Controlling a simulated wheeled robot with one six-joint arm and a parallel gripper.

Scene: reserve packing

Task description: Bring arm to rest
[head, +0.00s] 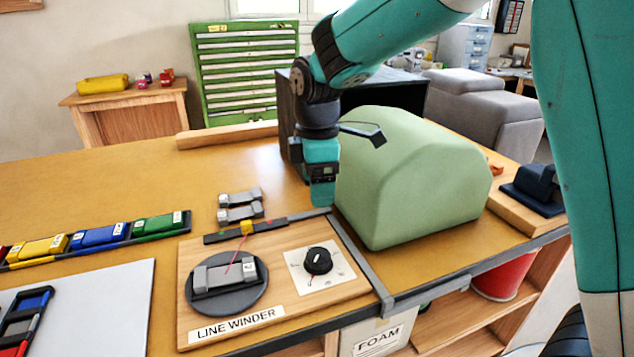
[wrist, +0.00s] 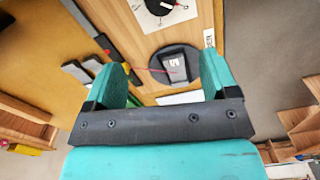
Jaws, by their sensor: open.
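My gripper (head: 322,190) is in the head view above the table, behind the line winder board and just left of the green foam block (head: 410,180). In the wrist view my gripper (wrist: 160,85) shows two teal fingers spread apart, with nothing held between them. The line winder (head: 185,315) is a wooden board with a dark round turntable (head: 243,298) carrying a grey spool, and a black knob (head: 318,261) on a white plate. A red line runs from the spool to a yellow piece (head: 246,227) on a dark bar.
Two grey spools (head: 240,212) lie behind the winder. A rack (head: 185,225) at the left holds yellow, blue and green pieces. A white mat (head: 120,300) lies in front of it. A dark blue device (head: 535,188) stands at the right. The table's left rear is clear.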

